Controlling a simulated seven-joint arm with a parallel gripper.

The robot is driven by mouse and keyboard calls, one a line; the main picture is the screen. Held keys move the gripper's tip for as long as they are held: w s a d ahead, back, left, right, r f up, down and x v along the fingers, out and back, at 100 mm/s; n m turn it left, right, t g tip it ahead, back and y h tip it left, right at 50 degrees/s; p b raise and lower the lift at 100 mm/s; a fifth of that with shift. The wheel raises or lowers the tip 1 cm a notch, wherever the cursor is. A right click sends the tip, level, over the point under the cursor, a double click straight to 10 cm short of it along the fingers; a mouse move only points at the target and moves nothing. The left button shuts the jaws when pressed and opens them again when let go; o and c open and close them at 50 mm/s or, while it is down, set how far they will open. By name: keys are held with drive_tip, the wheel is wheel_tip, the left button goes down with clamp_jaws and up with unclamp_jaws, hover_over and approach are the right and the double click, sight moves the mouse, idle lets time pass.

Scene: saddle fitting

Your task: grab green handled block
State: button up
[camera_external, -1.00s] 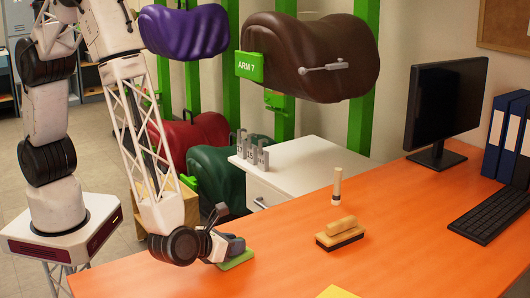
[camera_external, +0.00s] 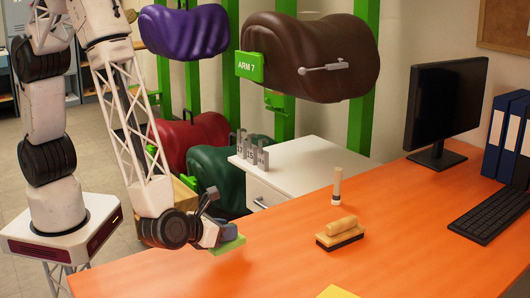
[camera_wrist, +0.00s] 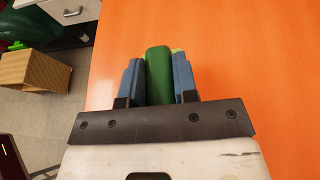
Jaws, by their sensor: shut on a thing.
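My gripper (camera_external: 222,233) is shut on the green handled block (camera_external: 229,245) near the left edge of the orange desk. In the external view the block's flat green base shows below the fingers, and it looks slightly raised off the desk. In the wrist view, the block's green handle (camera_wrist: 158,75) sits between the two blue-grey fingers of my gripper (camera_wrist: 159,80). A bit of yellow-green shows beyond the fingertips. Most of the block's base is hidden there.
On the orange desk (camera_external: 400,220) stand a wooden-handled brush (camera_external: 340,233), a pale upright peg (camera_external: 337,187), a keyboard (camera_external: 494,215) and a monitor (camera_external: 446,105). A yellow sheet (camera_external: 337,292) lies at the front. A white cabinet (camera_external: 300,164) with grey numbered pieces stands behind.

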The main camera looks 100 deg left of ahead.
drive_tip(key=s+a+r, duration=0.1)
drive_tip(key=s+a, duration=0.2)
drive_tip(key=s, duration=1)
drive_tip(key=shift+s+a+r, duration=0.15)
drive_tip(key=shift+s+a, duration=0.05)
drive_tip(key=shift+s, duration=0.05)
